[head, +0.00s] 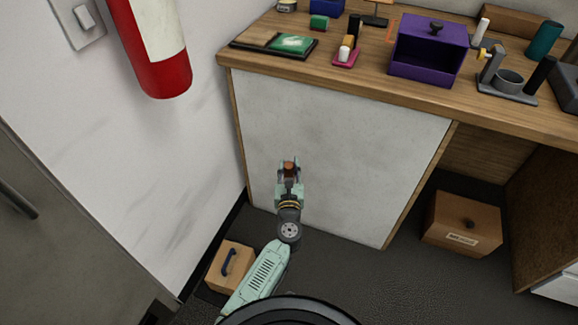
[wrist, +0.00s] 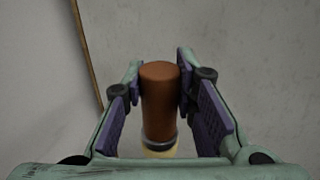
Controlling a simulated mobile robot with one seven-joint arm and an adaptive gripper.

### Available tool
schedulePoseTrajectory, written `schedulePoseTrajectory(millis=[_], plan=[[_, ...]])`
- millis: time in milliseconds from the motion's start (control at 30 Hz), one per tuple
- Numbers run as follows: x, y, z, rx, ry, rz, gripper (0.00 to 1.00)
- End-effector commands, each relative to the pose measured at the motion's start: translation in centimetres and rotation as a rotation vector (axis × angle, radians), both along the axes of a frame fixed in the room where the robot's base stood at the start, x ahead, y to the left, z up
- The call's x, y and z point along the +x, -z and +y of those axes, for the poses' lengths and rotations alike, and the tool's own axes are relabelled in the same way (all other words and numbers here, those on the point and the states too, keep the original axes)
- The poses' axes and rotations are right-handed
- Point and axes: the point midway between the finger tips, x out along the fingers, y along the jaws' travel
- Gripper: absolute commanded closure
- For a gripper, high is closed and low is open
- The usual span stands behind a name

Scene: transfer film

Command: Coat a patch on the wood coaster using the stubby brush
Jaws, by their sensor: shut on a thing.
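My gripper (head: 288,166) is shut on the stubby brush (wrist: 160,100), in front of the pale front panel of the counter and below the countertop. The brush has a brown round handle, a metal band and a cream end. In the wrist view it stands between the two purple finger pads, with its cream end toward the palm. In the head view only its brown part (head: 289,169) shows. A flat tan wood piece (head: 257,38), perhaps the wood coaster, lies in a dark tray (head: 240,47) beside a green patterned piece (head: 292,43) at the counter's left end.
The wooden counter (head: 380,87) also bears a pink stand (head: 345,61), an open purple box (head: 428,47) and a grey holder (head: 506,88). A red extinguisher (head: 150,50) hangs at the left wall. Boxes stand on the floor left (head: 230,267) and right (head: 461,222).

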Motion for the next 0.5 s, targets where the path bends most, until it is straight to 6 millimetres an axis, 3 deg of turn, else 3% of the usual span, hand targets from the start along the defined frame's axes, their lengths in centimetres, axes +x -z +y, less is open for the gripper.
schedulePoseTrajectory(millis=[267,500], plan=[[0.4,-0.9,0.2,-0.003,-0.005,-0.02,1.0],[1.5,-3.4,0.6,0.0,-0.013,-0.022,1.0]])
